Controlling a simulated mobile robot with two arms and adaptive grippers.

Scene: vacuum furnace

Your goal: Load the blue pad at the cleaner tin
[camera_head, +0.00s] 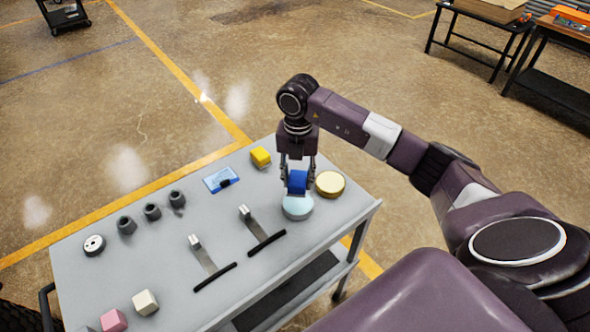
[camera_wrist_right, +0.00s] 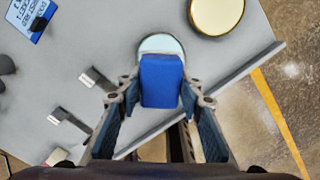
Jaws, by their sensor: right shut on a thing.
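My right gripper (camera_head: 298,182) is shut on the blue pad (camera_head: 298,180), pointing straight down. In the right wrist view the pad (camera_wrist_right: 161,84) sits between the two fingers. Below it is a round tin with a pale blue top (camera_head: 297,208), which also shows in the right wrist view (camera_wrist_right: 158,42), partly hidden behind the pad. The pad's lower end is over or on the pale blue top; I cannot tell whether they touch. A second round tin with a pale gold top (camera_head: 330,184) stands just to the right. My left gripper is not in view.
The cart's right edge is close to the tins.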

